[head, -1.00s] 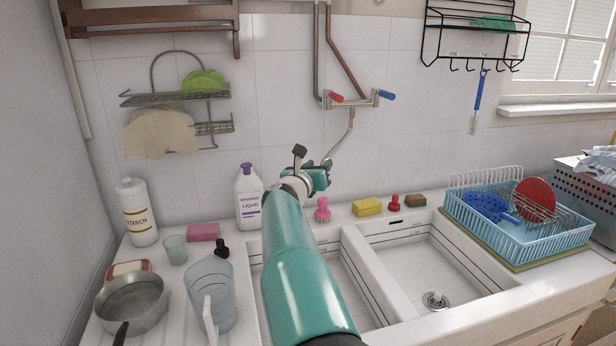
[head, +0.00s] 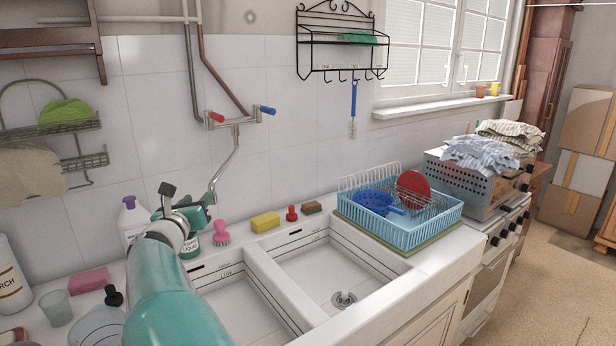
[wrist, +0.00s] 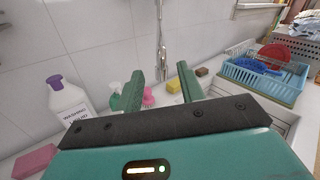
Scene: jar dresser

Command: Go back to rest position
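My teal arm reaches up from the bottom left of the head view, over the left part of the sink. My gripper (head: 186,212) is at its end, in front of the tiled wall and close to the washing liquid bottle (head: 133,217) in that view. In the wrist view, the two green fingers of my gripper (wrist: 160,88) stand well apart with nothing held between them. The pink brush (wrist: 148,97) and the yellow sponge (wrist: 174,86) show beyond the fingers.
The white double sink (head: 325,280) lies below and right of my arm. A blue dish rack (head: 420,232) stands right of it. The tap (head: 237,140) is on the wall. A white oven (head: 490,275) and open floor (head: 560,290) are at the right.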

